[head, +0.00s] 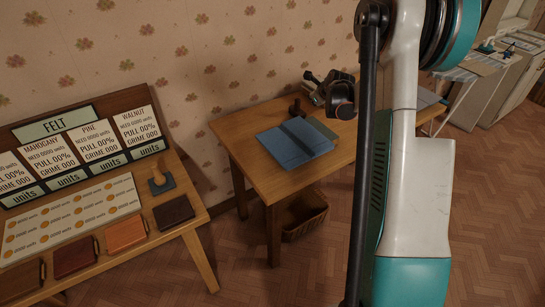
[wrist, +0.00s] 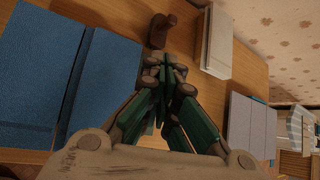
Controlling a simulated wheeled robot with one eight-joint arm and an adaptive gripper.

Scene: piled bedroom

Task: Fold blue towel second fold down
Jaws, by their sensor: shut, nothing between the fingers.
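The blue towel (head: 285,152) lies on the wooden table (head: 262,178), with a lengthwise line between two panels. In the wrist view the towel (wrist: 35,75) fills the left side, and a dark groove separates its panels. Whether its layers lie fully flat is hard to tell. My gripper (head: 322,92) is over the table, behind and to the right of the towel. In the wrist view my gripper (wrist: 166,75) has its green fingers together and empty, to the right of the towel and apart from it in the picture.
A brown upright piece (wrist: 160,28) stands near my fingertips. A pale box (wrist: 215,45) and a light-blue folded item (wrist: 252,125) lie to the right in the wrist view. A basket (head: 304,213) sits under the table. A sample stand (head: 80,190) is at the left.

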